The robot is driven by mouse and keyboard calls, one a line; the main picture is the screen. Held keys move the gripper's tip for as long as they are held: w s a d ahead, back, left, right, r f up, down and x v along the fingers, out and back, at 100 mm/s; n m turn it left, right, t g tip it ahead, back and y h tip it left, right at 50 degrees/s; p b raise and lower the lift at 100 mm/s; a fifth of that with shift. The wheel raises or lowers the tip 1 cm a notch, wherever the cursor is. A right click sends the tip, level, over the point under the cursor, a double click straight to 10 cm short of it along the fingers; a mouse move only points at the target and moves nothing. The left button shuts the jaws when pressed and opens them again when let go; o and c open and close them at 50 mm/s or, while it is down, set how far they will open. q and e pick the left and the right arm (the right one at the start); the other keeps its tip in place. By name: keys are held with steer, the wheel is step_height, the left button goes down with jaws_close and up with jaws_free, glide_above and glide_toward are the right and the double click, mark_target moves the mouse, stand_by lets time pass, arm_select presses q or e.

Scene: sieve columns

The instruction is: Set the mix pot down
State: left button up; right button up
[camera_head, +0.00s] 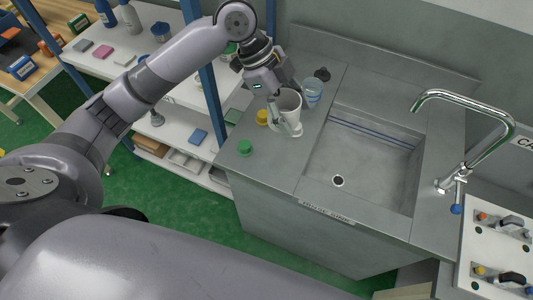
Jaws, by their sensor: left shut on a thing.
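A whitish pot (289,108), which I take for the mix pot, is at the left part of the grey sink counter (272,172). My left gripper (276,97) reaches down from above and is shut on the pot at its left side. The pot looks upright. A pale round piece shows at its foot, and I cannot tell whether the pot touches the counter. My right gripper is not in view.
A clear bluish cup (312,93) and a dark item (322,74) stand behind the pot. A yellow item (262,117) and a green item (245,148) are on its left. The sink basin (362,165) is on the right, with a tap (480,150). A shelf (120,55) stands left.

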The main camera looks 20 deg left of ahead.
arm_select(q)
step_height(320, 180, down, 14)
steer(key=shift+r+p, duration=0.1)
steer(key=shift+p, duration=1.05)
steer(key=shift+f+p, duration=0.4)
steer(key=shift+f, duration=2.4)
steer(key=shift+f, duration=0.15)
steer(key=o, duration=1.4)
steer(key=shift+c, duration=0.2)
